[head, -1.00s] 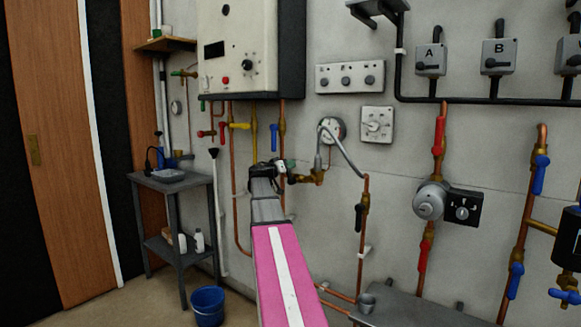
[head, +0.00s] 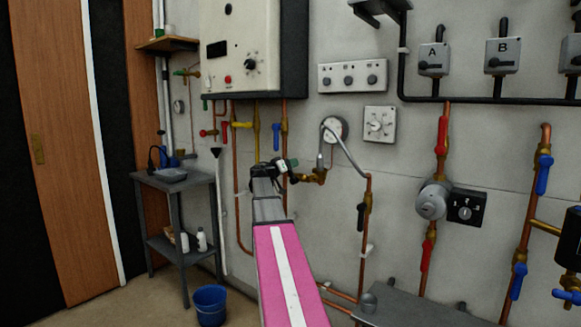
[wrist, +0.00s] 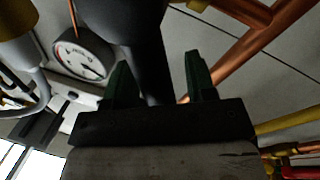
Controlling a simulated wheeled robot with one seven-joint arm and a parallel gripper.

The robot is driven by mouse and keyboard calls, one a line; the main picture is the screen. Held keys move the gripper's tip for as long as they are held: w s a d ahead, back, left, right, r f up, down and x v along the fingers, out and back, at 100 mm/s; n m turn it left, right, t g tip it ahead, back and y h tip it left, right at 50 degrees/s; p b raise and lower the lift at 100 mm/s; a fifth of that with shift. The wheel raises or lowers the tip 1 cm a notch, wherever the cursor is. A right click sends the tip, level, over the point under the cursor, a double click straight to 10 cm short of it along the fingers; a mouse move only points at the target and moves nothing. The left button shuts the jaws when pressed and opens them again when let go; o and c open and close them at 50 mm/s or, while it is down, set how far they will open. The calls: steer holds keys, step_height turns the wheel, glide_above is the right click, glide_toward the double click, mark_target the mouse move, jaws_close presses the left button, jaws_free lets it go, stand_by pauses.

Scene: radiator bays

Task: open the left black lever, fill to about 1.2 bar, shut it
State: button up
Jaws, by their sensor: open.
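My gripper (head: 283,166) is open at the left end of the brass filling valve (head: 314,177), below the boiler. In the wrist view its two green fingers (wrist: 158,85) stand apart. A thick black bar, apparently the left black lever (wrist: 148,55), runs between them; I cannot tell whether they touch it. In the head view my gripper hides that lever. The round pressure gauge (head: 334,129) is on the wall above right; it also shows in the wrist view (wrist: 82,58), its needle toward the lower right, figures too small to read.
A grey hose (head: 346,150) loops from the brass valve to a copper pipe with another black lever (head: 361,217). The boiler (head: 243,50) hangs above. Red and blue valves (head: 441,135) stand right, a grey bench (head: 420,308) below, a small table (head: 172,181) and blue bucket (head: 209,304) left.

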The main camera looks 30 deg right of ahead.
steer(key=v, duration=1)
steer(key=shift+a, duration=0.35)
steer(key=shift+s, duration=0.1)
stand_by(6.5)
